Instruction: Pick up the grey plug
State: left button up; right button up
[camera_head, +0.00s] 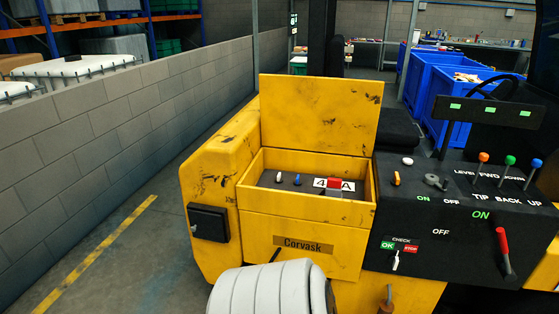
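An open yellow box (308,219) with its lid raised is built into the yellow machine in the middle. On the dark panel inside it stand a small whitish-grey plug (279,177) at the left and a blue plug (297,180) just right of it. A red block (335,183) lies further right, between white labels reading "4" and "A". The small grey piece is too small to make out in detail.
A black control panel (456,262) with levers, knobs and a red handle (502,252) stands right of the box. The raised lid (320,115) rises behind it. Open floor (140,250) lies left.

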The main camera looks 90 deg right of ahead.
aim_at(334, 186)
jog(key=z, duration=3.2)
jog(key=i+l, duration=0.25)
jog(key=i, duration=0.2)
jog(key=i+l+z, duration=0.15)
jog(key=i, duration=0.25)
